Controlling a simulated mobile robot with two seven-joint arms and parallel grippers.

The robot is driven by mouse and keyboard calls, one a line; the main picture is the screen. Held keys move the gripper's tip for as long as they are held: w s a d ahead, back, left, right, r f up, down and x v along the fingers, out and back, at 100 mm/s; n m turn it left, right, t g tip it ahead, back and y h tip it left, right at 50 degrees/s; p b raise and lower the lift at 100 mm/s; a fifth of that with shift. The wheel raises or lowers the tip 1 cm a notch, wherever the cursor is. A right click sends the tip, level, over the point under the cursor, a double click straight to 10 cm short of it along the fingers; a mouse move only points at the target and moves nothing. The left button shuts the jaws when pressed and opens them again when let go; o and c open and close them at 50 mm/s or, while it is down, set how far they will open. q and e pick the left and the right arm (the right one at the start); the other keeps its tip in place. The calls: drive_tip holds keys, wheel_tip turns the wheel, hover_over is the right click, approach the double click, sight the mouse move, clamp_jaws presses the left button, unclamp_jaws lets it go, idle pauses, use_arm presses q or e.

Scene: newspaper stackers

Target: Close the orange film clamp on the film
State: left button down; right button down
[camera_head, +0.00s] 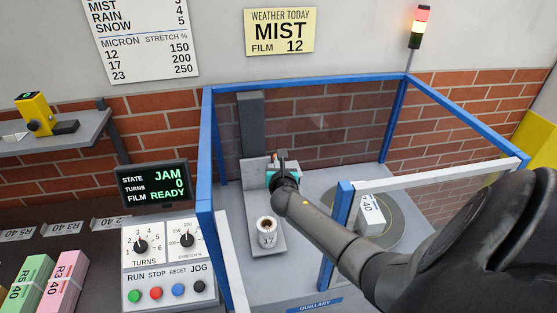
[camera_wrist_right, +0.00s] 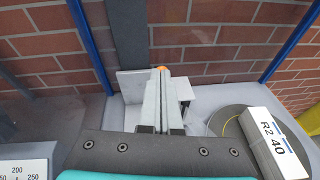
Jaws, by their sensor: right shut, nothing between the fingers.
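The orange film clamp shows only as a small orange piece (camera_wrist_right: 160,68) just beyond my fingertips in the right wrist view; the rest is hidden behind the fingers. My right gripper (camera_head: 282,158) is inside the blue-framed enclosure at the back, in front of a grey upright plate (camera_wrist_right: 131,85). Its fingers (camera_wrist_right: 161,80) are shut together with nothing between them. I cannot tell whether they touch the clamp or how the clamp stands. My left gripper is not in view.
Blue frame posts (camera_head: 206,175) and a white rail (camera_head: 440,170) border the enclosure. A bundle marked R2 40 (camera_wrist_right: 274,146) lies on the round turntable (camera_wrist_right: 228,122) to the right. A control panel (camera_head: 168,262) and a screen reading JAM (camera_head: 153,186) stand left.

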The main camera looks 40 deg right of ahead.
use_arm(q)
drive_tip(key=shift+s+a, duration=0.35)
use_arm(e)
drive_tip(key=shift+s+a+r, duration=0.45)
drive_tip(key=shift+r, duration=0.15)
